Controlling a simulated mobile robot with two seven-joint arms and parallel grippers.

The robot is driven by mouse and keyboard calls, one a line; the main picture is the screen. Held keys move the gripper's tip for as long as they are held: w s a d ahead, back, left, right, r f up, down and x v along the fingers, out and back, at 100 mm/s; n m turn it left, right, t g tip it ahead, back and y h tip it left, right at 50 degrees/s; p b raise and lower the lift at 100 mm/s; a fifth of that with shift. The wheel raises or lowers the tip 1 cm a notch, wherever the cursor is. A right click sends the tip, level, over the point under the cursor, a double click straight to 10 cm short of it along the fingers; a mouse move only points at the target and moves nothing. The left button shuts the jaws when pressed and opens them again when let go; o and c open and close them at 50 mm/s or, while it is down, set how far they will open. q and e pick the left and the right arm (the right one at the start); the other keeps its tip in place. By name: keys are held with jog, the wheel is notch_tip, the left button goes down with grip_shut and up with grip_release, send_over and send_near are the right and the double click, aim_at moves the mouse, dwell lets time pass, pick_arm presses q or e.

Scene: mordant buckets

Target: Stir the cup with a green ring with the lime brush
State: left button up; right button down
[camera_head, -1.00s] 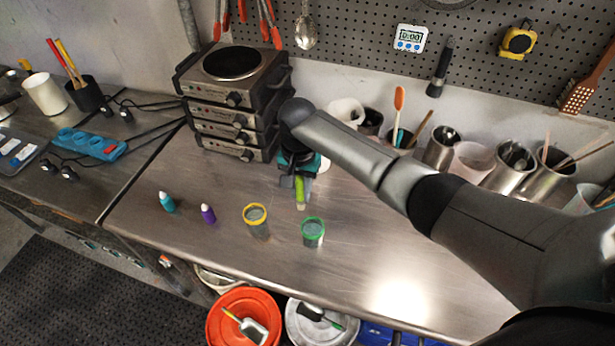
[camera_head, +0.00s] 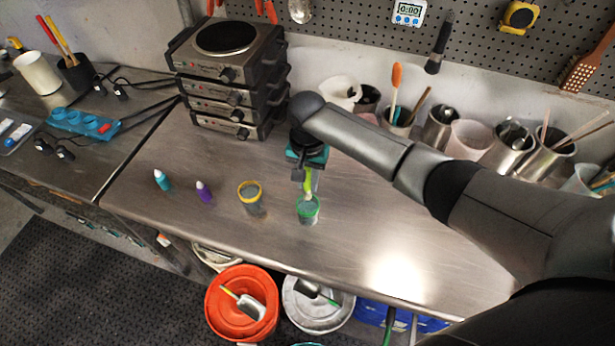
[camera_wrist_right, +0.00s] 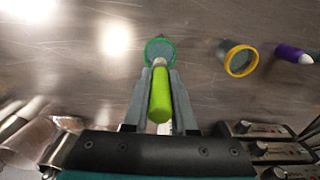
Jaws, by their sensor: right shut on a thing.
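The cup with a green ring (camera_head: 308,212) stands upright on the steel table, right of the cup with a yellow ring (camera_head: 252,198). My right gripper (camera_head: 307,177) is shut on the lime brush (camera_head: 308,183) and holds it pointing down over the green-ringed cup. In the right wrist view the lime brush (camera_wrist_right: 160,95) lies between the two fingers, and its pale tip overlaps the green ring (camera_wrist_right: 158,42). I cannot tell how far the tip reaches into the cup. My left gripper is not in view.
Stacked hot plates (camera_head: 228,80) are behind on the left. Several containers of tools line the wall. Buckets (camera_head: 240,305) sit below the table's front edge.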

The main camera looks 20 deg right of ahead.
jog(key=shift+f+b, duration=0.5)
jog(key=shift+f, duration=0.85)
jog(key=b, duration=0.4)
send_over(308, 203)
jog(key=s, duration=0.3)
jog(key=shift+w+a+f, duration=0.1)
jog(key=shift+a+f, duration=0.05)
jog(key=shift+f, duration=1)
jog(key=shift+w+a+f, duration=0.1)
jog(key=shift+a+f, duration=0.05)
jog(key=shift+f, duration=1)
jog(key=shift+a+f, duration=0.15)
jog(key=shift+f, duration=1)
